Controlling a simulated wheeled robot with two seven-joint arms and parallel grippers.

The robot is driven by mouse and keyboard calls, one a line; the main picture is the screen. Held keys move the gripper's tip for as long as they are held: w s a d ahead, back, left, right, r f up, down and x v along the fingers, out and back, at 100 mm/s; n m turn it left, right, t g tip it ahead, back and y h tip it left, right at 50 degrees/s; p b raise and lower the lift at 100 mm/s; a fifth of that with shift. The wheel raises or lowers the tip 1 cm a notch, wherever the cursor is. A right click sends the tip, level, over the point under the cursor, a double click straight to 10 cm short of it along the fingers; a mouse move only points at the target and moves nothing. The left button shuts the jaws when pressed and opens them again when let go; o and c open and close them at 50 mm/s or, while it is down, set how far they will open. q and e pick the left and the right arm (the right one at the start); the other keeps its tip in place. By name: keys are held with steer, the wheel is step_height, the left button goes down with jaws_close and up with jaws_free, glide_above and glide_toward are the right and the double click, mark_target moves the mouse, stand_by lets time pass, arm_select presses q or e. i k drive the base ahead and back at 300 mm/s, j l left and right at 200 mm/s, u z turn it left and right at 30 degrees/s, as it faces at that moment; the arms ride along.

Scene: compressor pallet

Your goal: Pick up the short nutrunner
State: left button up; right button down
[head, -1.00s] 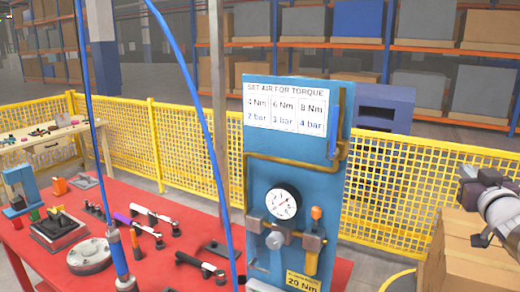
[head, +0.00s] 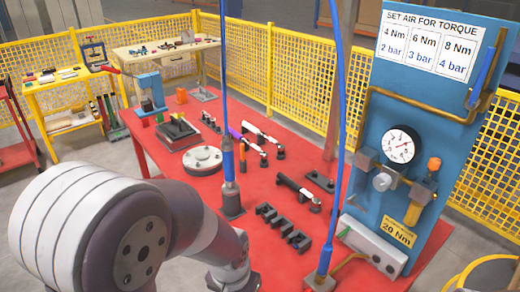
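Several tools lie or stand on the red table (head: 215,235). A blue upright tool (head: 229,170) stands in a grey base, with a blue hose rising from its top. A second blue hose runs down to a grey fitting (head: 320,281) at the front edge. A tool with a purple grip (head: 241,138), a white-and-black tool (head: 261,134) and a black-handled tool (head: 298,188) lie behind and right of the upright one. I cannot tell for certain which is the short nutrunner. My arm fills the lower left, but neither gripper shows.
A blue panel (head: 436,60) with a gauge (head: 400,145) and torque chart stands at the right. A black notched rack (head: 283,226), a round grey flange (head: 202,160) and a small blue press (head: 150,93) are on the table. Yellow fencing (head: 295,75) runs behind.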

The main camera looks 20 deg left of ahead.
mark_target(230, 188)
steer(key=j+u, duration=0.25)
steer(key=j, duration=0.15)
steer(key=i+j+u, duration=0.25)
steer(key=j+u, duration=0.2)
steer(key=j, duration=0.3)
steer(key=i+j+u, duration=0.25)
steer(key=i+j, duration=0.1)
steer(key=i, duration=0.8)
steer(key=z, duration=1.2)
steer(key=k+l, duration=0.1)
steer(key=l, duration=0.2)
steer(key=k+l+z, duration=0.1)
steer(key=l, duration=0.2)
